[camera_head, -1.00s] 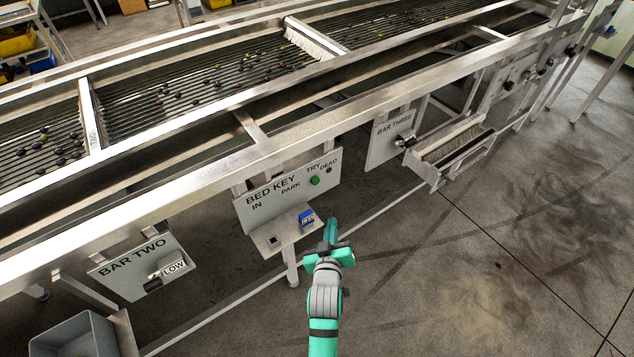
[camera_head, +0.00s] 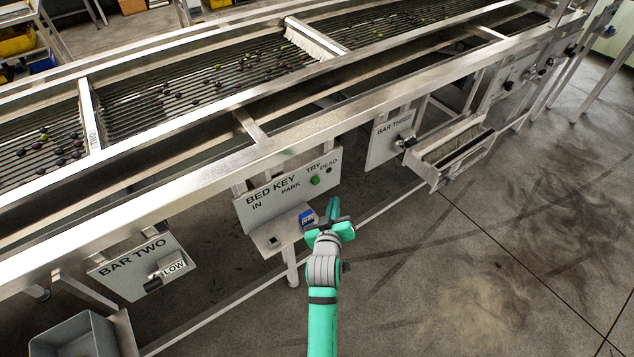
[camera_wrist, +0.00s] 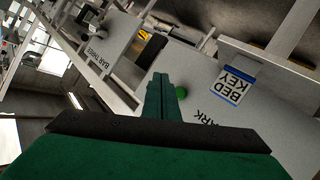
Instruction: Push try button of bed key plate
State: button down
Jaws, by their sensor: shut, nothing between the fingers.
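The bed key plate (camera_head: 270,203) is a grey panel under the sizer's front rail, lettered BED KEY, IN, PARK, TRY and DEAD. The green try button (camera_head: 315,180) sits under the word TRY, beside a small dark spot under DEAD. My gripper (camera_head: 334,204) is shut and empty, in front of the plate and below the button, apart from it in the head view. In the wrist view the button (camera_wrist: 181,93) shows just right of my shut fingers (camera_wrist: 160,82). A blue key block labelled BED KEY (camera_wrist: 236,83) stands on the shelf (camera_head: 268,243) below the plate.
The bar two plate (camera_head: 140,268) is at the left and the bar three plate (camera_head: 390,138) at the right, next to a brush tray (camera_head: 450,150). A grey bin (camera_head: 75,340) stands at lower left. The floor at right is clear.

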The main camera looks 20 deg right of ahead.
jog(key=w+a, duration=0.2)
jog(key=w, duration=0.3)
jog(key=shift+w, duration=0.35)
jog(key=shift+w+a, duration=0.1)
dwell(1.8)
jog(key=shift+w+a, duration=0.1)
jog(key=shift+w, duration=0.2)
jog(key=shift+w+a, duration=0.2)
jog(key=shift+w, duration=0.3)
dwell(0.9)
jog(key=shift+s, duration=0.15)
jog(key=shift+s+d, duration=0.35)
jog(key=shift+s, duration=0.45)
jog(key=shift+s+d, duration=0.3)
jog(key=shift+s, duration=0.5)
jog(key=shift+s+d, duration=0.25)
jog(key=shift+s, duration=0.5)
jog(key=shift+s+d, duration=0.3)
jog(key=shift+s, duration=0.5)
